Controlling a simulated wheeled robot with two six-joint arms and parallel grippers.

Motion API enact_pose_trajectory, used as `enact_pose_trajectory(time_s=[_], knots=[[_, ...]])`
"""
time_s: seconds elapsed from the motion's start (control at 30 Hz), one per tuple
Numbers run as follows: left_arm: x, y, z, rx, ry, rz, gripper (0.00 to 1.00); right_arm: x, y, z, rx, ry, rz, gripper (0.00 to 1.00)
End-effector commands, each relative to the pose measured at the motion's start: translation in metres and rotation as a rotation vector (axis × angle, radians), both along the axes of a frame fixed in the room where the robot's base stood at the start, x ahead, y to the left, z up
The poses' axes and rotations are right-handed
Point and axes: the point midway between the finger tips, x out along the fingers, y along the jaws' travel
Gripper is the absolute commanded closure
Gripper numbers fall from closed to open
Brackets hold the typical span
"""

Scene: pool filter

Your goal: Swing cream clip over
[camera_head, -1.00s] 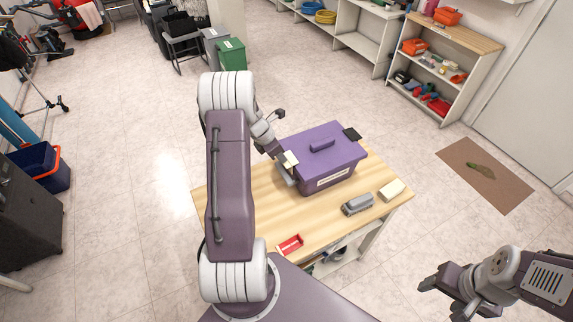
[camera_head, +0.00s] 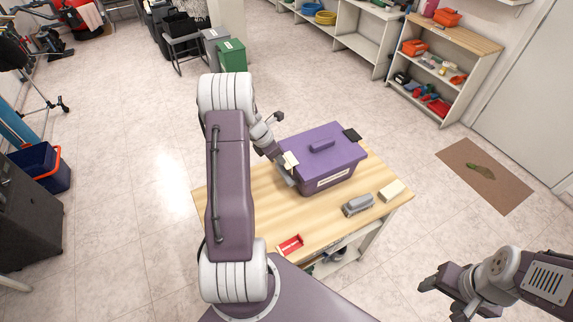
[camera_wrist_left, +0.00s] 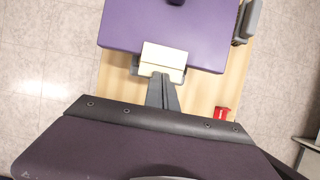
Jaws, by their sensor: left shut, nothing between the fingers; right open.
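A purple box (camera_head: 322,158) with a lid and a top handle stands on the wooden table. The cream clip (camera_head: 290,159) is on the box's left side, at the lid edge; it also shows in the left wrist view (camera_wrist_left: 163,57), lying against the lid's edge. A dark clip (camera_head: 352,134) is on the box's right side. My left gripper (camera_head: 287,172) is shut and empty, its fingertips right at the cream clip; in the left wrist view its fingers (camera_wrist_left: 162,90) reach the clip's near edge. Whether they touch it is hard to tell. My right gripper (camera_head: 442,292) is open and empty, off the table at lower right.
The wooden table (camera_head: 275,215) also holds a grey toy vehicle (camera_head: 357,205), a cream block (camera_head: 391,190) and a red tray (camera_head: 290,245). Shelves (camera_head: 445,65) stand at the back right. A brown mat (camera_head: 486,176) lies on the floor to the right.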

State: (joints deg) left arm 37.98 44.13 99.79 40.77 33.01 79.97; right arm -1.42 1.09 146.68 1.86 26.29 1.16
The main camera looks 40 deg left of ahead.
Motion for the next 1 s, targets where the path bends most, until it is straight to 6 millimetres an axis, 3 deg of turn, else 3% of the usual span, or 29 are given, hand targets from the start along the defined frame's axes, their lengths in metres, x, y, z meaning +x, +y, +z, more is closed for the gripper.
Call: enact_pose_trajectory(time_s=[1.0], knots=[[-0.004,-0.001,0.0,-0.005,0.005,-0.002,1.0,0.0,0.0,0.011,0.0,0.0,0.0,0.38]])
